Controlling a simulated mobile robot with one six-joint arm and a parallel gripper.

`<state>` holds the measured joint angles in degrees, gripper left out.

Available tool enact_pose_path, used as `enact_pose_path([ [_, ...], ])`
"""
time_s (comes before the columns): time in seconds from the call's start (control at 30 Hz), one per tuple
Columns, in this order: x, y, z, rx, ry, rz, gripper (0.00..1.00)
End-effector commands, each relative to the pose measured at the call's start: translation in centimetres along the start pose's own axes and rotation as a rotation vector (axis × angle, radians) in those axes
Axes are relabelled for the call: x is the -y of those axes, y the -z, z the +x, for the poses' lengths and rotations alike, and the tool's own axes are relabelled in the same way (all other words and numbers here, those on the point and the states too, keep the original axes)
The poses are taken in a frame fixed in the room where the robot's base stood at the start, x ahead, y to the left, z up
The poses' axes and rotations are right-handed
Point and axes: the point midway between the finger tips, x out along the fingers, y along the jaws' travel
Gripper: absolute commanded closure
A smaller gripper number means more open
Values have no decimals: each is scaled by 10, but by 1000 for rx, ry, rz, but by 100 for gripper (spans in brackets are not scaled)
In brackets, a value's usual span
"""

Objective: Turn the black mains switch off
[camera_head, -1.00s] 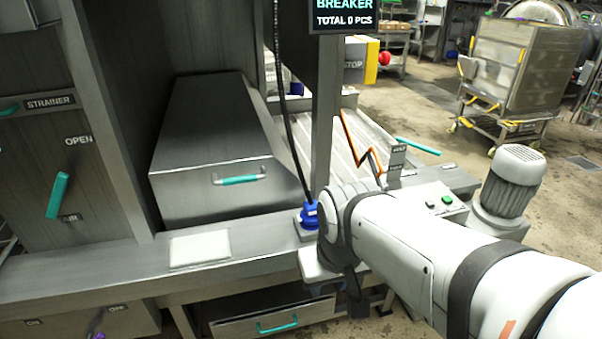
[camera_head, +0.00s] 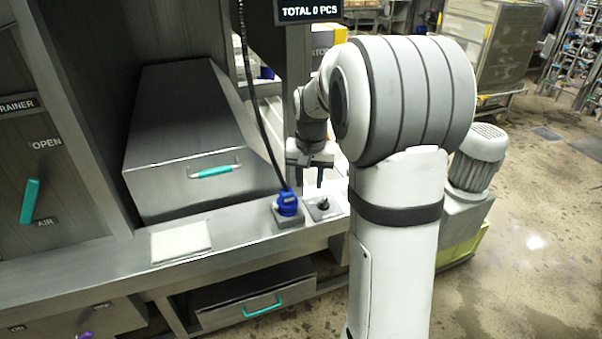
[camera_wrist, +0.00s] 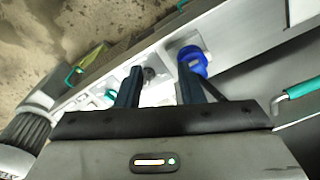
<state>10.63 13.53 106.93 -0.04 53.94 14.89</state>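The black mains switch (camera_head: 323,204) is a small dark knob on a grey plate on the steel ledge, right of a blue plug (camera_head: 288,204). My gripper (camera_head: 310,184) hangs just above the switch, fingers pointing down, open and empty. In the wrist view the dark knob (camera_wrist: 149,73) shows between the two spread fingers, closer to the left one. The blue plug (camera_wrist: 193,60) is beyond the right fingertip there. The fingers look apart from the knob. I cannot tell the knob's exact turn position.
A black cable rises from the blue plug beside a steel post. A steel hood with a green handle (camera_head: 215,171) stands left of it. A white pad (camera_head: 180,241) lies on the ledge, and a drawer with a green handle (camera_head: 262,306) is below. A motor (camera_head: 478,158) stands right.

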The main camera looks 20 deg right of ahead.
Motion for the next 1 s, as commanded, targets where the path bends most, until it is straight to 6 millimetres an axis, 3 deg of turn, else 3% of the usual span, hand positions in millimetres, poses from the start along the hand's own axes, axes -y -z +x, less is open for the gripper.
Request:
enact_pose_path([
  [0.03,-4,22,11,17,-6,39,65],
  [0.2,-17,83,56,53,-22,165,65],
  [0.4,-34,125,103,80,-34,269,65],
  [0.6,-41,138,125,90,-39,309,65],
  [1.0,-42,132,181,94,-40,309,65],
])
